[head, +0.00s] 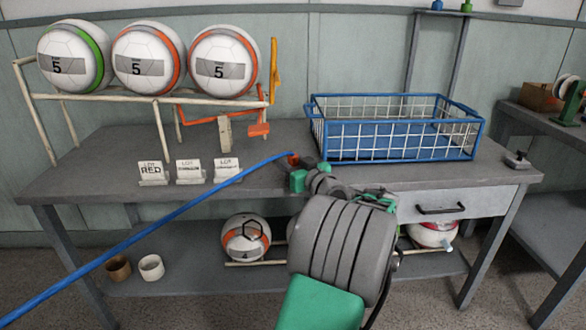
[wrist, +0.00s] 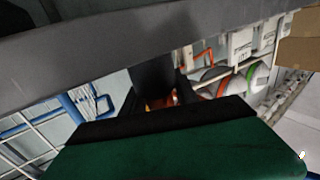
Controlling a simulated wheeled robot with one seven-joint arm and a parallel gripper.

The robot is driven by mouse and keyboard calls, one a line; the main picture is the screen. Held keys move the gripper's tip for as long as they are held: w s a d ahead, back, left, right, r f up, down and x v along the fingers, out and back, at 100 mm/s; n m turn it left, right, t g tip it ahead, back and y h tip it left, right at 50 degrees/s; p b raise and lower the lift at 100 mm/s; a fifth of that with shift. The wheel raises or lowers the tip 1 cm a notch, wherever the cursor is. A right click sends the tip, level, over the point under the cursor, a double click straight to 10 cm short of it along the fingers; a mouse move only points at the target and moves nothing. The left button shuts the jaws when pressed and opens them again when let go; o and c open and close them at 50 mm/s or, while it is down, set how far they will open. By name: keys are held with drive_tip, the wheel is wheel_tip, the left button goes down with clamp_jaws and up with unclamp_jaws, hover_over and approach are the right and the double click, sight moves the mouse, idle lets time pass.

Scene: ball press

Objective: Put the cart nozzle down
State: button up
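The cart nozzle is a small orange piece (head: 293,159) at the end of a blue hose (head: 150,232) that rises from the lower left. My gripper (head: 298,172) is at that end, over the grey table's (head: 110,185) front part, left of the blue wire basket. It appears shut on the nozzle, most of which is hidden. In the wrist view a little orange (wrist: 160,102) shows between my gripper's dark fingers (wrist: 156,92). I cannot tell whether the nozzle touches the tabletop.
The blue basket (head: 398,156) stands at the right. Three small lot signs (head: 188,172) stand at the front left, below a rack (head: 110,98) of three balls (head: 145,60). Bare tabletop lies between signs and basket.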

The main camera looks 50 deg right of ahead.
clamp_jaws()
idle(0.4)
